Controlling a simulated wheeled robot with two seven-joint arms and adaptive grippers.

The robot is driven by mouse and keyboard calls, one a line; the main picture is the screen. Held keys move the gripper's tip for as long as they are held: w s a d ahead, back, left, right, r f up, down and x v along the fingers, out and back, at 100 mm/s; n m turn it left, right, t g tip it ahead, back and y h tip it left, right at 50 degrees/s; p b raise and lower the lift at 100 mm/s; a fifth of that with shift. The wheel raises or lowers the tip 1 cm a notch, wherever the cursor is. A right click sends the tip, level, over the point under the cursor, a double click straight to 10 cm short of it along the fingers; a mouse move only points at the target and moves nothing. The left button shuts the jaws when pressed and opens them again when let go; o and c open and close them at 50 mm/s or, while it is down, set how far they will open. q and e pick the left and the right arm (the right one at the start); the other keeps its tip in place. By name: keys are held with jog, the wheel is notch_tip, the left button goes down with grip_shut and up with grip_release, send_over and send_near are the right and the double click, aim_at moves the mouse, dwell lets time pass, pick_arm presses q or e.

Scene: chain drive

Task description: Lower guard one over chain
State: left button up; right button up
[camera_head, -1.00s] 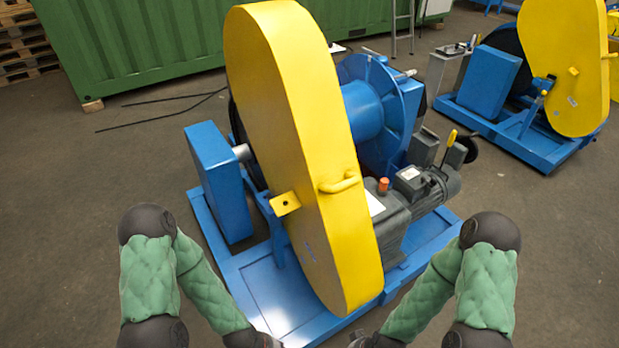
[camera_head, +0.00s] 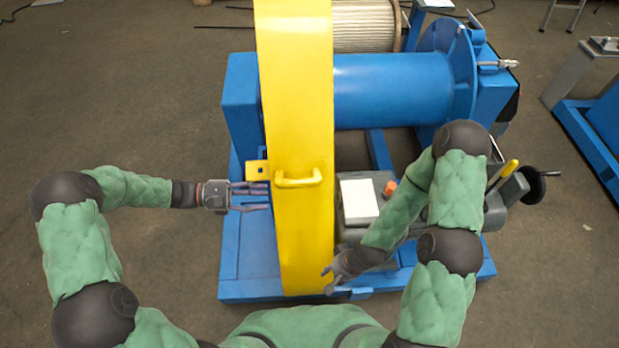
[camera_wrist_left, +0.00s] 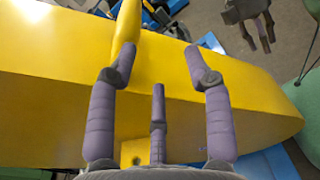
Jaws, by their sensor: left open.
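The yellow guard (camera_head: 302,110) is a tall curved cover standing over the blue machine, its top cut off by the head view's upper edge. A yellow bar handle (camera_head: 298,181) is on its near face, with a holed tab (camera_head: 257,169) to the left. My left gripper (camera_head: 264,196) is open at the guard's left edge, just below the tab. In the left wrist view, its left fingertip overlaps the handle (camera_wrist_left: 128,25); contact cannot be told. My right gripper (camera_head: 329,279) is open and empty by the guard's lower right edge. The chain is hidden.
A blue drum (camera_head: 390,90) and a grey motor unit (camera_head: 378,225) lie right of the guard. The blue base frame (camera_head: 240,270) runs underneath. A rope reel (camera_head: 362,25) stands behind. The floor at left is clear.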

aim_at(295, 184)
pick_arm(q)
jog(key=shift+t+h, duration=0.3)
jog(key=shift+h, duration=0.3)
jog(key=d+r, duration=0.1)
jog(key=d, duration=0.2)
jog(key=d+r+b, duration=0.1)
jog(key=d, duration=0.3)
jog(key=w+d+r, duration=0.1)
jog(key=d, duration=0.2)
jog(key=shift+d+b, duration=0.2)
jog(key=shift+b, duration=0.2)
grip_shut()
